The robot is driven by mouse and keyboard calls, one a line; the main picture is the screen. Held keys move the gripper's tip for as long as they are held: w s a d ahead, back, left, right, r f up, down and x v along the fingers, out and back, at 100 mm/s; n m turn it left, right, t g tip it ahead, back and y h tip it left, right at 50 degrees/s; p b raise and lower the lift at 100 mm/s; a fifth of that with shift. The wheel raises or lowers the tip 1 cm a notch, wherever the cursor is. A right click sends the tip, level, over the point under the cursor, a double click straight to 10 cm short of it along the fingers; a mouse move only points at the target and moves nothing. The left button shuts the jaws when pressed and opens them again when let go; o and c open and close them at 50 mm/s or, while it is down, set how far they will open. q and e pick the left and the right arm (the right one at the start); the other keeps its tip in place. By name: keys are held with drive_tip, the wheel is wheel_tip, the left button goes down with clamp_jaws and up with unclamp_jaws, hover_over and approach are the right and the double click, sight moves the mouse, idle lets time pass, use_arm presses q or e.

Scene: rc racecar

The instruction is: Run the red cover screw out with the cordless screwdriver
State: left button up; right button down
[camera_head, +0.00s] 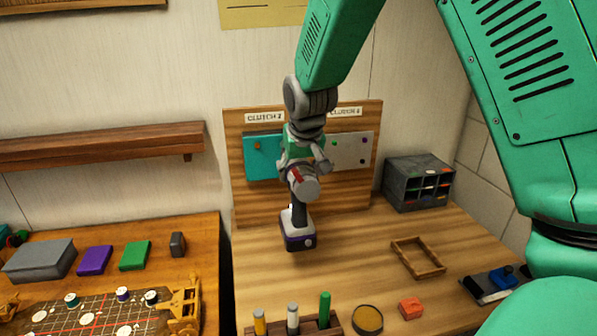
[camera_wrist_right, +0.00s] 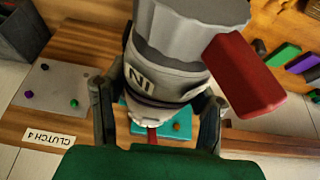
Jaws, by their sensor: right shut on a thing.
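My right gripper (camera_head: 303,158) is shut on the cordless screwdriver (camera_head: 299,238), in front of the upright board. The screwdriver has a grey-white body and a purple battery base hanging low. In the right wrist view the gripper (camera_wrist_right: 157,118) has a finger on each side of the screwdriver (camera_wrist_right: 165,82), whose nose points at the teal cover (camera_head: 262,157). A thin red piece (camera_wrist_right: 152,136) shows at the nose; I cannot tell whether it is the bit or the red screw. An orange-brown screw (camera_wrist_right: 176,127) sits beside it on the teal cover. My left gripper is out of view.
A grey plate (camera_head: 352,150) with several coloured screws is right of the teal cover on the wooden board (camera_head: 300,108). A dark compartment box (camera_head: 418,183) and an empty wooden frame (camera_head: 417,258) stand to the right. The bench's middle is mostly clear.

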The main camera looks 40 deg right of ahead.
sight(306, 173)
drive_tip(key=shift+w+d+r, duration=0.1)
drive_tip(key=shift+w+r, duration=0.25)
drive_tip(key=shift+w, duration=0.05)
drive_tip(key=shift+s, duration=0.1)
drive_tip(key=shift+s+a+f, duration=0.15)
drive_tip(key=shift+s+a, duration=0.05)
drive_tip(key=shift+s, duration=0.25)
drive_tip(key=shift+s+a+f, duration=0.1)
drive_tip(key=shift+s+a, duration=0.1)
drive_tip(key=shift+s, duration=0.25)
drive_tip(key=shift+s+a, duration=0.4)
drive_tip(key=shift+s, duration=0.25)
drive_tip(key=shift+s+a, duration=0.4)
drive_tip(key=shift+s, duration=0.2)
drive_tip(key=shift+d, duration=0.1)
